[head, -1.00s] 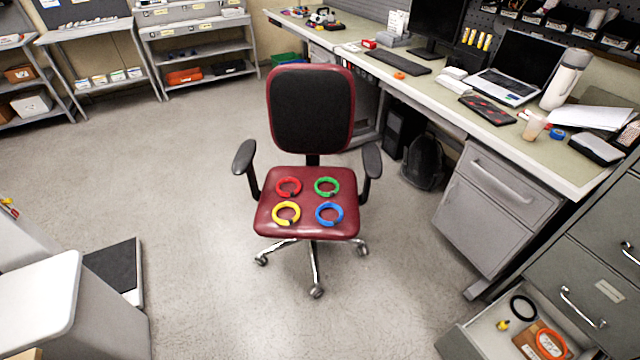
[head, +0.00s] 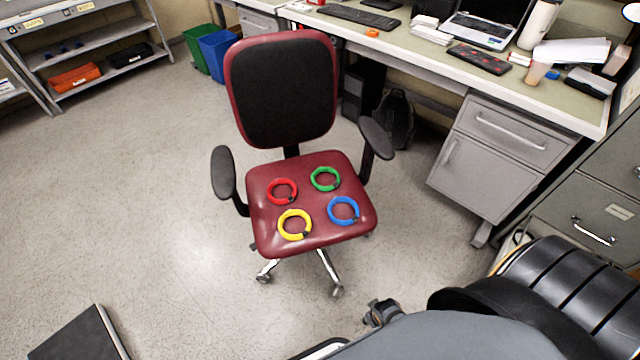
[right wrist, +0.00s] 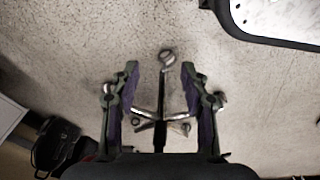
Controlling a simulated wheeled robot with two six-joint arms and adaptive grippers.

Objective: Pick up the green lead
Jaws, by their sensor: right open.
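The green lead (head: 325,179) is a coiled ring lying on the red chair seat (head: 262,232), at the back right of the seat. A red lead (head: 282,191) lies left of it, a blue lead (head: 343,210) in front of it and a yellow lead (head: 294,224) at the front left. My right arm comes in from the bottom right of the head view, below and right of the seat, apart from the leads. In the right wrist view my right gripper (right wrist: 160,92) has its fingers spread with nothing between them. No lead shows there. My left gripper is out of view.
The chair has a tall backrest (head: 284,92) and two armrests, one (head: 376,138) close to the green lead's right. A desk (head: 470,62) with drawers stands behind right, with a backpack (head: 392,120) below. Open floor (head: 150,200) lies left.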

